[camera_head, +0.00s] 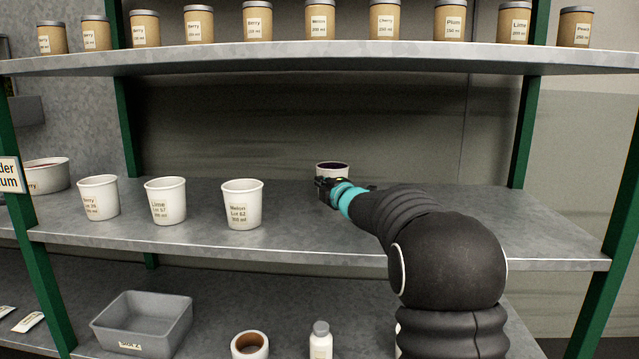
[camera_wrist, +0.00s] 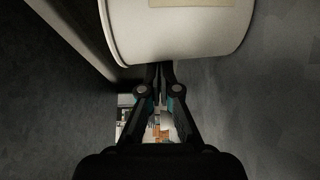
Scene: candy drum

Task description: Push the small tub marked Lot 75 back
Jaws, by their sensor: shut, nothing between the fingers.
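A small white tub (camera_head: 333,168) with dark contents stands towards the back of the middle shelf, right of the other tubs. My arm end hides its lower part and its label in the head view. In the wrist view a white tub (camera_wrist: 190,38) fills the top, with only the edge of a pale label showing, so I cannot read its lot number. My gripper (camera_head: 324,186) is shut and empty, in front of the tub. In the wrist view its fingertips (camera_wrist: 160,68) meet the tub's lower outline; I cannot tell whether they touch.
Tubs marked Lot 62 (camera_head: 242,204) and Lot 57 (camera_head: 165,201), another tub (camera_head: 98,198) and a wide bowl (camera_head: 46,175) stand to the left. Brown jars line the upper shelf (camera_head: 330,61). A grey bin (camera_head: 142,322) sits below. The middle shelf's right end is clear.

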